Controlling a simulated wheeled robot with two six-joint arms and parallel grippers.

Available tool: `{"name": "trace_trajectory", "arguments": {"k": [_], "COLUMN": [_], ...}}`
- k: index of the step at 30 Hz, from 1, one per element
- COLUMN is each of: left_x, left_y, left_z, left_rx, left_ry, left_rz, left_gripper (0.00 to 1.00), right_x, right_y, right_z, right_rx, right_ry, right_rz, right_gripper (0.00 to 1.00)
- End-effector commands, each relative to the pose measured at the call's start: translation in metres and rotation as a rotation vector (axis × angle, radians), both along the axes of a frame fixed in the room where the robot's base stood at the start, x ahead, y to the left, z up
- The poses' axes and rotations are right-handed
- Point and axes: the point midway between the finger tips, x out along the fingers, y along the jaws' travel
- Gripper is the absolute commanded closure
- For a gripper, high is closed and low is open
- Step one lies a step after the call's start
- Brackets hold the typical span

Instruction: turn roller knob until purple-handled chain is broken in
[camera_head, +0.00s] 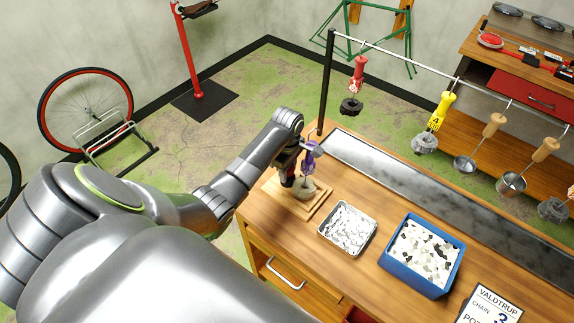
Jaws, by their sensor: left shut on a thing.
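The purple-handled chain (311,158) is at the near left end of the workbench. Its purple handle stands roughly upright above a grey, rounded chain bundle at the roller. The roller sits on a small wooden board (318,211), with a dark upright part (287,174) on its left. My left gripper (299,153) reaches in from the left, above the roller and close beside the purple handle. It is shut on what looks like the roller knob, which its fingers mostly hide. My right gripper is not in view.
A foil-lined tray (347,229) and a blue bin (421,256) of pale and dark pieces stand right of the roller. A black post (327,80) carries a rail with red-handled (358,74), yellow-handled (440,110) and wooden-handled tools. A sign (492,306) lies at front right.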

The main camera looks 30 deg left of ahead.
Motion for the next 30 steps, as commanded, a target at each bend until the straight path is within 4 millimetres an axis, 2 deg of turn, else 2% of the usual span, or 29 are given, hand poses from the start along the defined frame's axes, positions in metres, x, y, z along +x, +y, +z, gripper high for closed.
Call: {"name": "trace_trajectory", "arguments": {"k": [1, 12, 18, 23, 30], "left_x": [-0.0055, -0.0058, -0.0058, -0.0058, -0.006], "left_y": [0.0025, 0.0019, 0.0015, 0.0013, 0.0013], "left_z": [-0.0056, -0.006, -0.0062, -0.0062, -0.0063], "left_rx": [0.007, 0.005, 0.004, 0.003, 0.004], "left_ry": [0.019, 0.021, 0.022, 0.022, 0.023], "left_rz": [0.059, 0.473, 0.635, 0.621, 0.361], "left_gripper": [0.9, 0.89, 0.9, 0.9, 0.89], "right_x": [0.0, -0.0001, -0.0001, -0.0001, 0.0], "right_y": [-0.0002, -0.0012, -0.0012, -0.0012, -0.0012], "right_z": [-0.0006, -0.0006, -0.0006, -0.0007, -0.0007], "right_rx": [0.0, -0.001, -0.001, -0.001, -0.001], "right_ry": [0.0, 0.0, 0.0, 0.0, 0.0], "right_rz": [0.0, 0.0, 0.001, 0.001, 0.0], "right_gripper": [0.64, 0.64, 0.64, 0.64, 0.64]}}
